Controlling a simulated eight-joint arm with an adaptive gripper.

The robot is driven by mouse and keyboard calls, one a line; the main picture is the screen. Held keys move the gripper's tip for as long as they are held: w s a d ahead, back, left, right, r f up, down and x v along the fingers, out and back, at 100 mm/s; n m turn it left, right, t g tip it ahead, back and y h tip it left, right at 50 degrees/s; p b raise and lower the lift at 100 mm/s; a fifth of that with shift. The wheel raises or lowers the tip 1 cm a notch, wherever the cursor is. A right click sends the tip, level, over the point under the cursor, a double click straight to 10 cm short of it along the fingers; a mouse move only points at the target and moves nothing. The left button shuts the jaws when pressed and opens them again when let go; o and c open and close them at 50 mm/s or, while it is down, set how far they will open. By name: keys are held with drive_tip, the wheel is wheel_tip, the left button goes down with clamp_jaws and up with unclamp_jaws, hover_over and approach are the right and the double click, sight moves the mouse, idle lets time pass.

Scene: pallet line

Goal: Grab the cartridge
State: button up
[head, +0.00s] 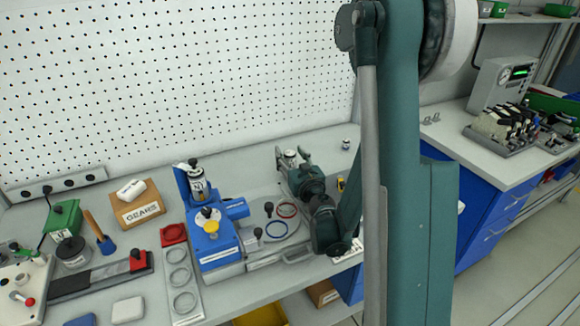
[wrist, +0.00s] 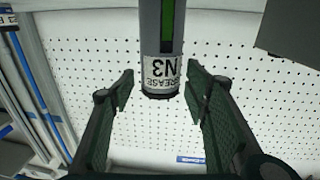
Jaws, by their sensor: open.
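The cartridge (wrist: 161,50) is a grey cylinder with a green strip and a white label reading GREASE N3, upside down in the wrist view. My gripper (wrist: 160,92) is open, with one green-padded finger on each side of the cartridge's dark end. A gap shows on both sides, so the fingers do not appear to touch it. The cartridge's other end is cut off by the picture's top edge. In the head view my gripper (head: 292,155) is over the bench, with the pale top of what looks like the cartridge (head: 290,154) between its fingers.
A blue device (head: 213,238) holding a similar cylinder (head: 198,184) stands left of my gripper. A perforated wall (head: 180,80) rises behind the bench.

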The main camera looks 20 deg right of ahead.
drive_tip(key=shift+c, duration=0.3)
drive_tip(key=c, duration=1.3)
drive_tip(key=shift+r, duration=0.15)
drive_tip(key=shift+r+p, duration=1.55)
drive_tip(key=shift+r, duration=3.3)
